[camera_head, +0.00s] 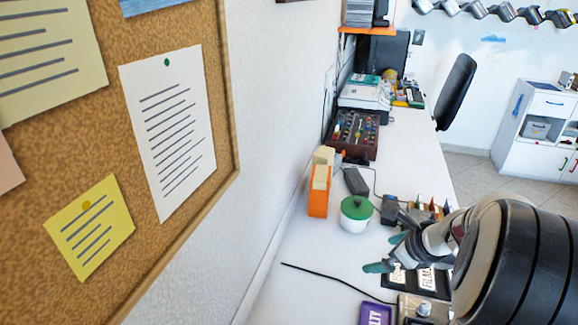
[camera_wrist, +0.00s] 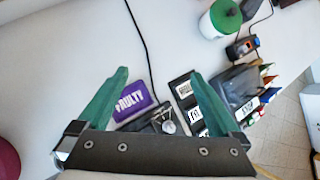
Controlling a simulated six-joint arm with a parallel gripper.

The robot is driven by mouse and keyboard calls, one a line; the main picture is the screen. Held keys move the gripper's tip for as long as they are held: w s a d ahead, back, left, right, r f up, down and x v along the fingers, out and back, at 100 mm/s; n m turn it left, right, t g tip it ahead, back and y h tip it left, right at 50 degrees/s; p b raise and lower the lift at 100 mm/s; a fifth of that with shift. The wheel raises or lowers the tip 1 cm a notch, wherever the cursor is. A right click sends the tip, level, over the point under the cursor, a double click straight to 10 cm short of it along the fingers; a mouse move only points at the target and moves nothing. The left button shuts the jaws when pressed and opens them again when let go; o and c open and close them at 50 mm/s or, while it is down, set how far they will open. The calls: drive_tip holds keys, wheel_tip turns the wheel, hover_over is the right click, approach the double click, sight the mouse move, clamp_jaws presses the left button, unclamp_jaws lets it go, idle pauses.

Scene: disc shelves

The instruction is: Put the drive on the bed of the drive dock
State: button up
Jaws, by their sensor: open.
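My gripper (camera_head: 388,253) is open above the desk, with two teal fingers apart and nothing seen between them. In the wrist view my gripper (camera_wrist: 158,76) has its fingers either side of a low dark device with a silver knob (camera_wrist: 167,126); a black cable runs to this device. The knobbed device also shows in the head view (camera_head: 424,309), partly hidden by my arm. It may be the drive dock, but I cannot tell for sure. No drive can be identified with certainty; my gripper and arm hide part of this area.
A purple FAULTY plate (camera_wrist: 131,100) lies beside the device. A black labelled rack (camera_wrist: 187,88) is to its right. A white pot with green lid (camera_head: 357,212), an orange holder (camera_head: 319,192) and a dark block (camera_head: 355,181) stand farther back. The left desk surface is clear except the cable.

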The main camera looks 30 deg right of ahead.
drive_tip(key=s+d+f+m+g+h, duration=0.1)
drive_tip(key=s+d+f+m+h, duration=0.1)
drive_tip(key=s+d+f+m, duration=0.5)
drive_tip(key=s+d+m+g+h, duration=0.1)
drive_tip(key=s+d+m+h, duration=0.3)
drive_tip(key=s+d, duration=0.65)
drive_tip(key=shift+m+y, duration=0.7)
drive_tip(key=x, duration=0.5)
drive_tip(key=w+r+x, duration=0.1)
drive_tip(key=x, duration=0.5)
drive_tip(key=w+x, duration=0.1)
drive_tip(key=x, duration=0.5)
drive_tip(key=shift+d+r, duration=0.15)
drive_tip(key=shift+r, duration=0.05)
clamp_jaws()
drive_tip(key=shift+r, duration=0.1)
